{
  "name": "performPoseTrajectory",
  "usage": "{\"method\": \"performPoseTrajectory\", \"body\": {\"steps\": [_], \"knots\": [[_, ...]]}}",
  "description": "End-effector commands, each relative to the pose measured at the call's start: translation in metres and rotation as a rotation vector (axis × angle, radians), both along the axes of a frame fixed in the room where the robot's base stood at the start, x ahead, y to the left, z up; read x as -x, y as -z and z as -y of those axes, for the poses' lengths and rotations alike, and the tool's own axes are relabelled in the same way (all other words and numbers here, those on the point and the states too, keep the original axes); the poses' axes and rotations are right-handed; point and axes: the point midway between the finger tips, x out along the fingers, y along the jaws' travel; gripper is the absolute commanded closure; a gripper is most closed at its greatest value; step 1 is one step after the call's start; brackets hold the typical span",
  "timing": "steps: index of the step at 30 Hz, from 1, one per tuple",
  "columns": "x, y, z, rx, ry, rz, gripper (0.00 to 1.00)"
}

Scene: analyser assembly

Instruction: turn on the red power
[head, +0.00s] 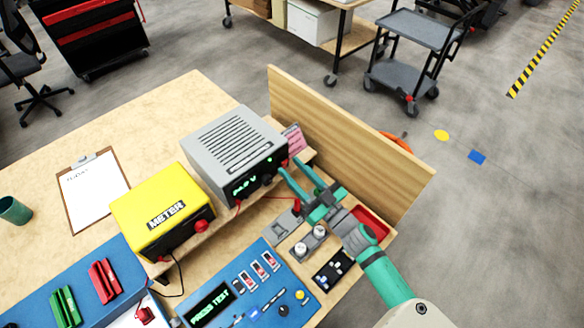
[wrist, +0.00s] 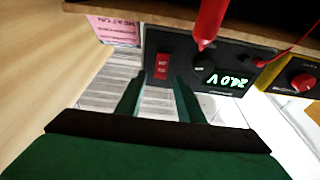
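The grey power supply (head: 236,150) stands on a raised wooden shelf, with its lit green display facing my arm. In the wrist view its dark front panel (wrist: 178,45) appears upside down, with the display (wrist: 227,80) reading 24.0 V. A red rocker switch (wrist: 162,66) sits on that panel, just beyond my fingertips and roughly between them. My gripper (head: 290,165) reaches to the right end of the panel. In the wrist view my gripper (wrist: 156,78) has its two fingers apart with nothing between them. Whether a fingertip touches the panel cannot be told.
A red plug (wrist: 208,20) and its lead are close to the switch's right in the wrist view. The yellow meter (head: 160,207) stands beside the supply. A wooden back board (head: 340,135) rises close behind my gripper. A pink label (head: 293,139) stands by the supply.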

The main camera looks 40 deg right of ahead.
Motion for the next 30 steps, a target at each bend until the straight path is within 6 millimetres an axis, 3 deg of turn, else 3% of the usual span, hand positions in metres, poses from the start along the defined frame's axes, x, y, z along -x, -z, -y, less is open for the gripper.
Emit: {"method": "performPoseTrajectory", "body": {"steps": [6, 13, 30], "knots": [[0.032, 0.008, 0.003, 0.0, 0.001, -0.002, 0.66], [0.056, 0.014, 0.004, 0.0, 0.0, -0.001, 0.66], [0.062, 0.015, 0.006, 0.0, 0.002, 0.0, 0.66]]}}
